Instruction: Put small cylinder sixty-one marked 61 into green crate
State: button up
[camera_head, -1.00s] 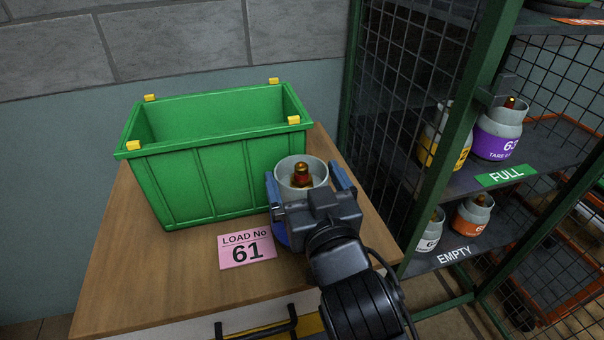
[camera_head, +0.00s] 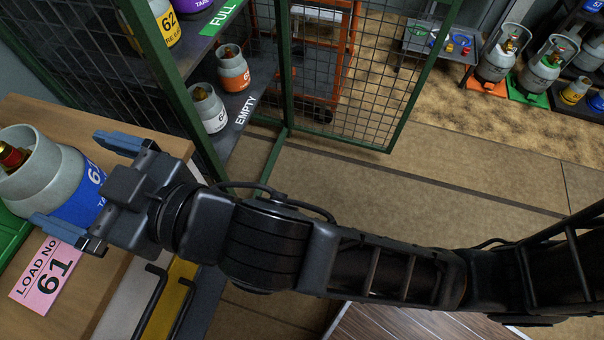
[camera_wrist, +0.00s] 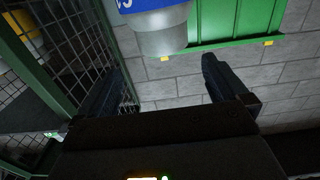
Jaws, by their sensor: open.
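The small cylinder (camera_head: 78,203) is grey with a blue band and a brass valve; its mark is partly cut off and starts with 6. It is at the left edge of the head view, over or on the wooden table; its base is hidden. It also shows at the top of the wrist view (camera_wrist: 162,38). My gripper (camera_head: 66,181) is open, with one finger on each side of the cylinder; I cannot tell whether they touch it. The green crate (camera_head: 10,238) shows only as a corner in the head view, and more at the top of the wrist view (camera_wrist: 240,18).
A pink LOAD No 61 card (camera_head: 46,276) lies on the wooden table (camera_head: 75,118). A mesh cage shelf (camera_head: 250,100) with other cylinders stands right of the table. More cylinders (camera_head: 540,68) stand at the far right. The floor (camera_head: 400,170) between is clear.

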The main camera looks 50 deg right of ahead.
jog(key=s+d+f+g+h, duration=0.1)
jog(key=s+d+f, duration=0.4)
jog(key=s+d, duration=0.2)
jog(key=s+d+f+h, duration=0.1)
jog(key=s+d+f, duration=0.3)
jog(key=s+d, duration=0.3)
jog(key=s+d+m+h, duration=0.2)
jog(key=s+d, duration=0.1)
jog(key=s, duration=0.5)
jog(key=s+d+r+m+g+h, duration=0.1)
jog(key=s+d+m+h, duration=0.1)
jog(key=s, duration=0.6)
jog(key=shift+d, duration=0.45)
